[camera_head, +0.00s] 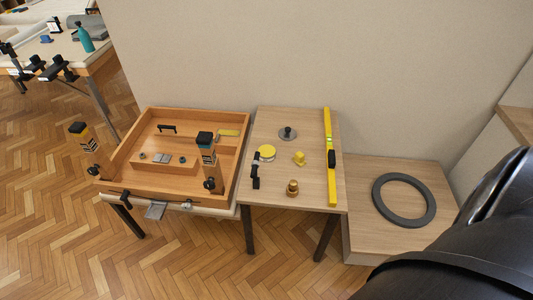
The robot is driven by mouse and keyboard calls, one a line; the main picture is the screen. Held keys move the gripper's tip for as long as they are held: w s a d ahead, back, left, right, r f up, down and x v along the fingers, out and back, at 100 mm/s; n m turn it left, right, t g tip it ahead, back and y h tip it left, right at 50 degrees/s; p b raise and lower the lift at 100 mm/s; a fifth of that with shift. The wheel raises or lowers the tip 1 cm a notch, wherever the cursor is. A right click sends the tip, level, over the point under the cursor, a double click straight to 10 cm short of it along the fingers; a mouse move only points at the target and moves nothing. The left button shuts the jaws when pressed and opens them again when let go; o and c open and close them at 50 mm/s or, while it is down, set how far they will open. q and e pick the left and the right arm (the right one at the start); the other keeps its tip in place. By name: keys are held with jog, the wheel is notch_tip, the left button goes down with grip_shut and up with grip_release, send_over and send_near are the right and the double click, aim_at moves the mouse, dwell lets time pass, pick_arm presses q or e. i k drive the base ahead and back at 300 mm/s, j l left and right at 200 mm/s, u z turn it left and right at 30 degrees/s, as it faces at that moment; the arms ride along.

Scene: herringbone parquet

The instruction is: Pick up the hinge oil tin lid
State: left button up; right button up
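I cannot tell for certain which item is the hinge oil tin lid. A round yellow disc with a pale rim (267,152) lies on the small wooden table (310,116), left of its middle, and looks like a lid or a shallow tin. A grey disc with a dark knob (288,134) sits behind it, towards the wall. A small yellow piece (299,158) stands to its right, and a brass-coloured piece (292,187) stands nearer the front. Neither gripper is in view.
A black handle-like item (255,174) and a yellow level (330,175) lie on the small table. A wooden tray (185,115) with several items stands left. A grey ring (403,200) lies on the low wooden surface (360,222) at right. My dark body part covers the lower right.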

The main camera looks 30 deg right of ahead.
aim_at(288, 133)
jog(key=z, duration=1.3)
